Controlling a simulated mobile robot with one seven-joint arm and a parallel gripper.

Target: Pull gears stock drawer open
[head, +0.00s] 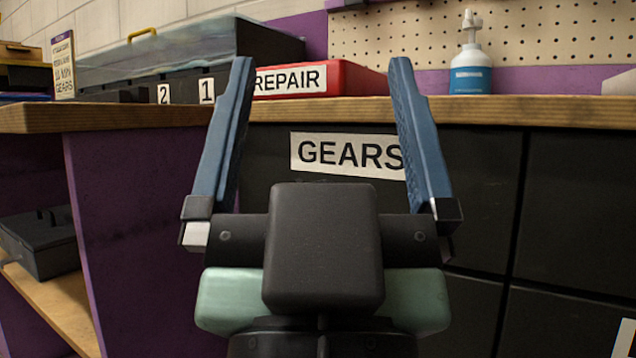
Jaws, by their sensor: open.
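The gears drawer (470,190) has a black front in the purple workbench, with a white label (347,152) reading GEARS. No gap shows around its front, so it looks closed. My gripper (321,75) is in front of the drawer, its two blue fingers spread wide on either side of the label, with nothing between them. The right finger covers the end of the label. Any handle is hidden behind my gripper's body. I cannot tell how far the fingertips are from the drawer front.
The wooden benchtop (545,112) juts out above the drawer. On it stand a red REPAIR bin (340,80), a white bottle (470,65) and a large dark case (190,60). More black drawer fronts (580,200) lie to the right. An open shelf with a dark box (45,245) is at left.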

